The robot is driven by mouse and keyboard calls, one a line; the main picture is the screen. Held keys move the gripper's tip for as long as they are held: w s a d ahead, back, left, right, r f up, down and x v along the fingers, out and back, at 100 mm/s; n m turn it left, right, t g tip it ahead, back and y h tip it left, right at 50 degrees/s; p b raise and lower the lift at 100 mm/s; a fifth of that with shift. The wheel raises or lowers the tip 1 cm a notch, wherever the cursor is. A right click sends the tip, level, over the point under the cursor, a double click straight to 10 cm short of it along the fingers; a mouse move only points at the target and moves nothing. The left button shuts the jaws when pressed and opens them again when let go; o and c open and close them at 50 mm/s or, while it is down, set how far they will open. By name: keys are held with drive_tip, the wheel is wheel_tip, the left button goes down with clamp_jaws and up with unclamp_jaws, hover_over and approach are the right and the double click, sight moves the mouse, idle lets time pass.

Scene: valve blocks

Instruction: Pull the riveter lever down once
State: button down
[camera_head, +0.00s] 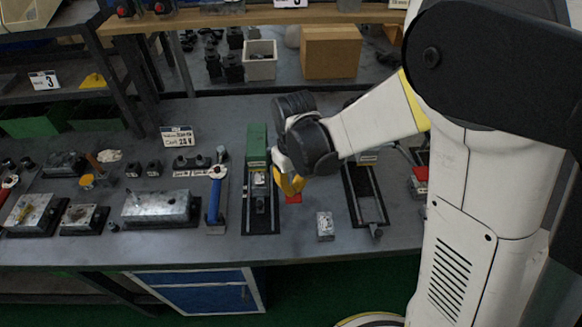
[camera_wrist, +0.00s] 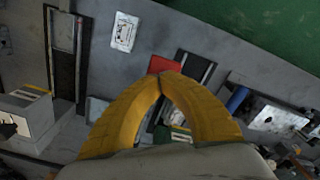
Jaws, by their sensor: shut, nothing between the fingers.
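The riveter, with a green body (camera_head: 257,145) and a long black base (camera_head: 261,215), stands on the grey bench. In the wrist view its base (camera_wrist: 197,70) runs behind my finger, and a green part (camera_wrist: 178,135) shows between the fingers. My gripper (camera_head: 291,187) has yellow fingers and is just right of the riveter's middle. In the wrist view its fingertips (camera_wrist: 165,76) meet, shut and empty. I cannot make out the riveter lever; my gripper and wrist hide part of the riveter.
A small metal block (camera_head: 325,226) sits right of the gripper. Another black-framed fixture (camera_head: 374,205) stands further right. A blue-handled tool (camera_head: 215,200) and a metal valve block (camera_head: 157,207) are on the left.

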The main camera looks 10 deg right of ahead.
drive_tip(key=shift+f+b, duration=3.5)
drive_tip(key=shift+f, duration=0.8)
wheel_tip(320, 180, up, 19)
drive_tip(key=p, duration=1.3)
drive_tip(key=shift+p, duration=0.4)
drive_tip(key=shift+r, duration=0.1)
drive_tip(key=s+d+m+t+b, duration=0.5)
drive_tip(key=s+d+t+b, duration=0.2)
drive_tip(key=s+d+b, duration=0.3)
drive_tip(key=d+b, duration=0.2)
drive_tip(key=d, duration=0.1)
drive_tip(key=shift+s+d+m+b, duration=0.25)
drive_tip(key=shift+s+m+b, duration=0.05)
drive_tip(key=shift+s+b, duration=0.05)
